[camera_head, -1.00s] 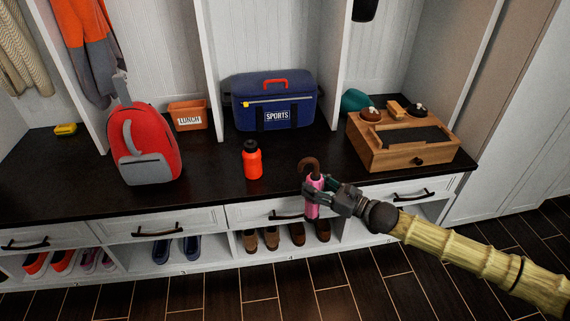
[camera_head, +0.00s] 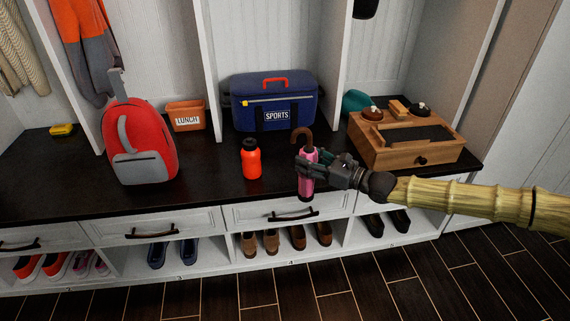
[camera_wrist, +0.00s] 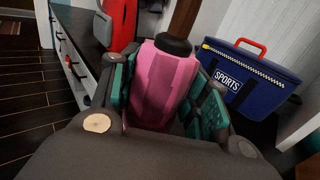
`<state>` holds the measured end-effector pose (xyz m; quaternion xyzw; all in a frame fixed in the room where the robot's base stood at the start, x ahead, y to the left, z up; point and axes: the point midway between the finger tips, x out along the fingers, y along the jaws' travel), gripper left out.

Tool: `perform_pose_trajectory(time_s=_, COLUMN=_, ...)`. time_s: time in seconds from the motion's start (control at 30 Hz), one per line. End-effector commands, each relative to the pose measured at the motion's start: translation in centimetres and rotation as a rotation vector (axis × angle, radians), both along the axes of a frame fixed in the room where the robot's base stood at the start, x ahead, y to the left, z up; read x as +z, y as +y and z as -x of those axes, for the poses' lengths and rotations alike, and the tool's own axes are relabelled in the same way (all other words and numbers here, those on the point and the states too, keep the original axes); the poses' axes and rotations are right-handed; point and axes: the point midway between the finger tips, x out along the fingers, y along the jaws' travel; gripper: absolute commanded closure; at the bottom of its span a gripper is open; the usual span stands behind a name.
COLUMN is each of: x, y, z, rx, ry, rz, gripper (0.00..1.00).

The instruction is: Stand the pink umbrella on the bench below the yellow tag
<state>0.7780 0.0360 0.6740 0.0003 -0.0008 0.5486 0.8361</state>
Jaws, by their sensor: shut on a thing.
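The pink umbrella (camera_head: 306,187) with a brown hooked handle is upright in the head view, at the front edge of the dark bench top (camera_head: 215,190). My gripper (camera_head: 307,166) is shut around its upper body, coming in from the right. Its lower end overlaps the bench edge in the picture; I cannot tell whether it touches the bench. I cannot make out a yellow tag on the cubby walls; a small yellow object (camera_head: 62,130) lies at the bench's far left.
An orange bottle (camera_head: 251,160) stands just left of the umbrella. A blue sports bag (camera_head: 290,100) is behind, a wooden box (camera_head: 400,150) to the right, a red backpack (camera_head: 140,140) and orange lunch bin (camera_head: 185,117) to the left. Drawers and shoes are below.

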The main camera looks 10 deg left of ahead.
Motion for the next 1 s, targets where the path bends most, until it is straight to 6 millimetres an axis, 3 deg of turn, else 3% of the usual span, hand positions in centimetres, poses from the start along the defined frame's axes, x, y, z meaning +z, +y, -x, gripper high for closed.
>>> perform_pose_trajectory(time_s=0.4, x=3.6, y=0.2, z=-3.2, rx=-0.043, ry=-0.003, rz=-0.001, gripper=1.00)
perform_pose_trajectory(time_s=0.63, x=4.5, y=-0.1, z=-4.6, rx=-0.061, ry=-0.003, rz=0.000, gripper=1.00)
perform_pose_trajectory(time_s=1.0, x=3.8, y=-1.7, z=-11.1, rx=-0.062, ry=-0.005, rz=0.002, gripper=1.00)
